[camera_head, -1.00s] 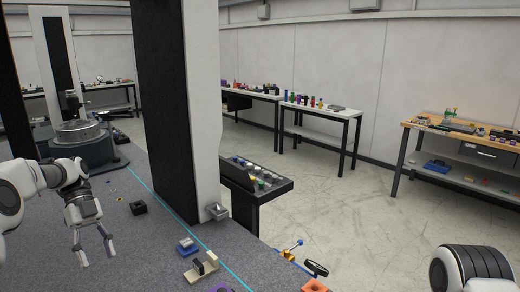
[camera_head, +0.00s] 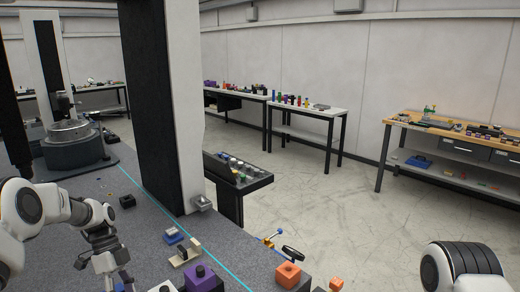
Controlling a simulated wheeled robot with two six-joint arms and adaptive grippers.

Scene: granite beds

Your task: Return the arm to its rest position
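My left arm comes in from the left, over the grey granite bed (camera_head: 95,187). My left gripper (camera_head: 122,284) points down near the bottom edge of the picture. Its fingertips are partly cut off, so its opening is unclear. I see nothing clearly held in it. Only a rounded, ribbed part of my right arm shows at the lower right; the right gripper is out of view.
A dark and white column (camera_head: 165,105) rises from the bed. A control panel (camera_head: 236,172) stands behind. Open floor lies to the right.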

